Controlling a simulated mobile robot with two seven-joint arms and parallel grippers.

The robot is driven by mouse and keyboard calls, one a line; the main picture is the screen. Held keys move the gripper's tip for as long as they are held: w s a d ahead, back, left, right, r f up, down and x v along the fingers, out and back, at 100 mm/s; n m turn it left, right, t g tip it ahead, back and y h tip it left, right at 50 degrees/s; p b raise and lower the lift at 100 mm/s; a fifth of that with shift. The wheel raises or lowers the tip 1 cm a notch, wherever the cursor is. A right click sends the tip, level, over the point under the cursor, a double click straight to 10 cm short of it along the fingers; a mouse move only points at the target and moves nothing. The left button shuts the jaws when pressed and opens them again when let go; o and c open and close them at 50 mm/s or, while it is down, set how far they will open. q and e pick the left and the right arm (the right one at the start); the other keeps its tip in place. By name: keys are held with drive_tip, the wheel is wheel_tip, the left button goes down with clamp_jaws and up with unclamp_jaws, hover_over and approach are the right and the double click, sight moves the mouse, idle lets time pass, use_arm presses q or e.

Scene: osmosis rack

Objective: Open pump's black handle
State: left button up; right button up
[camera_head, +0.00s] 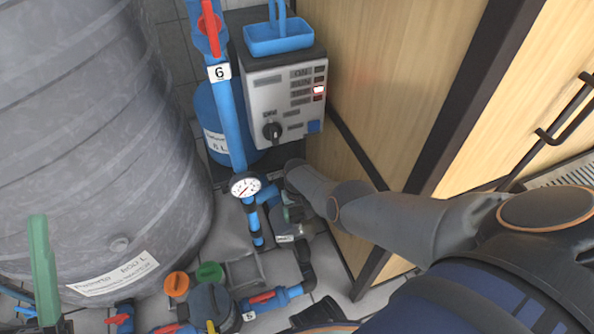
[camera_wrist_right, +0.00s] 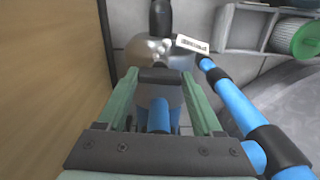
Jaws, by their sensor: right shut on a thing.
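My right arm reaches down between the control box and the wooden cabinet. My right gripper (camera_head: 291,212) is at the pump, partly hidden by my own arm in the head view. In the right wrist view its two green fingers (camera_wrist_right: 160,77) are on either side of the pump's black handle (camera_wrist_right: 160,76), shut on it. The rounded metal pump body (camera_wrist_right: 150,52) lies beyond the fingers. My left gripper (camera_head: 40,270) shows only in part at the left edge of the head view, and its opening cannot be judged.
A large grey tank (camera_head: 90,130) fills the left. A control box (camera_head: 285,95) with a black knob stands behind the pump. Blue pipes and a gauge (camera_head: 244,186) stand close left of the gripper. The wooden cabinet (camera_head: 385,75) bounds the right side.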

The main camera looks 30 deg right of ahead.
sight(297, 216)
drive_tip(key=n, duration=0.6)
drive_tip(key=shift+n, duration=0.3)
use_arm(q)
drive_tip(key=shift+r, duration=0.1)
use_arm(e)
drive_tip(key=shift+w, duration=0.1)
idle(0.3)
drive_tip(key=o, duration=1.4)
drive_tip(key=shift+c, duration=0.2)
use_arm(q)
wheel_tip(297, 216, up, 9)
drive_tip(key=m+p, duration=0.1)
drive_tip(key=p, duration=0.7)
use_arm(e)
wheel_tip(297, 216, up, 9)
drive_tip(key=shift+f, duration=0.2)
use_arm(q)
drive_tip(key=w+a+f+n+g+y+p, duration=0.1)
drive_tip(key=w+f+n+y+p, duration=0.1)
drive_tip(key=f, duration=0.5)
drive_tip(key=w+a+f+n+g+y+p, duration=0.1)
drive_tip(key=w+f+n+g+y, duration=0.1)
drive_tip(key=w+f+n+y, duration=0.2)
drive_tip(key=shift+w+a+f+n+y+p, duration=0.15)
drive_tip(key=shift+w+f+n+y+p, duration=0.35)
drive_tip(key=shift+f+y, duration=1.1)
use_arm(e)
drive_tip(key=shift+r, duration=1.95)
